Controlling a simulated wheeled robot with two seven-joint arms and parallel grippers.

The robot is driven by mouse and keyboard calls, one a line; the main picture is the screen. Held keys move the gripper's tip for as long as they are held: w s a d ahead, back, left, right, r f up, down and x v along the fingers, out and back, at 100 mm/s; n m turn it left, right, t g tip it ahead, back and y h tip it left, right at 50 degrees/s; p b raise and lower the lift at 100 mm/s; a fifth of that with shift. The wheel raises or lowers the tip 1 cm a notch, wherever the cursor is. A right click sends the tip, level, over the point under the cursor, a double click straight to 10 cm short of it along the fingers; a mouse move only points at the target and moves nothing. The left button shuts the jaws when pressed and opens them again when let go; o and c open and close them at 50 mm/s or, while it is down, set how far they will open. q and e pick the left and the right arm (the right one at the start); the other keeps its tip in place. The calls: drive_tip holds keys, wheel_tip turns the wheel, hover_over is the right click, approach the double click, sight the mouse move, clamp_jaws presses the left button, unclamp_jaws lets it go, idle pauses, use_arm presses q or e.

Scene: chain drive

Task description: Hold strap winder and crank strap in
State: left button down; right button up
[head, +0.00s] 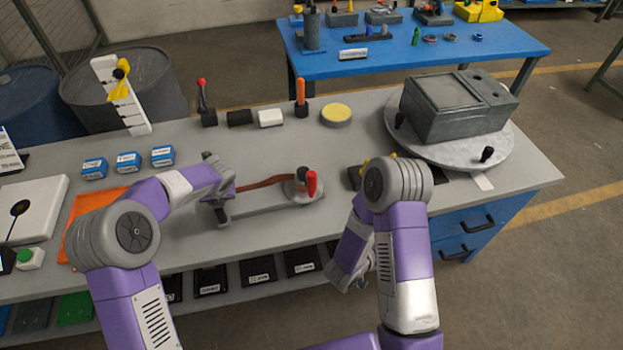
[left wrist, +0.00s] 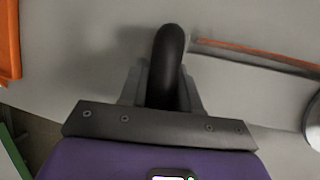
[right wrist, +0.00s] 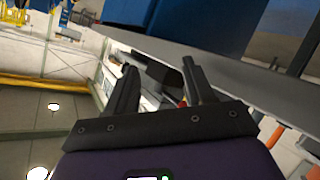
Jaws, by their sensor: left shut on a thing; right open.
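The strap winder (head: 262,206) lies on the grey bench, with a long grey base and a brown strap (head: 262,183) running along it to a round drum at its right end. A crank with a red knob (head: 311,183) stands on the drum. My left gripper (left wrist: 163,82) is shut on the winder's black curved handle (left wrist: 171,50) at its left end; the strap (left wrist: 255,52) shows beside it in the left wrist view. My right gripper (right wrist: 158,66) is open and empty, low by the bench's front edge; in the head view its fingers are mostly hidden.
A grey box on a round turntable (head: 447,152) stands at the right. Behind the winder are a red-handled tool (head: 207,105), an orange-handled tool (head: 301,97) and a yellow-topped disc (head: 336,113). Blue boxes (head: 128,163) and an orange mat (head: 78,240) lie left.

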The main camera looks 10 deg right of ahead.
wheel_tip(320, 180, up, 5)
drive_tip(key=w+a+t+h, duration=0.1)
drive_tip(key=w+a+t, duration=0.1)
drive_tip(key=a, duration=0.1)
drive_tip(key=t+y, duration=0.4)
drive_tip(key=t, duration=0.3)
approach(310, 184)
drive_tip(key=shift+m, duration=0.4)
drive_tip(key=x, duration=1.1)
drive_tip(key=shift+w+d, duration=0.1)
drive_tip(key=shift+w, duration=0.1)
clamp_jaws()
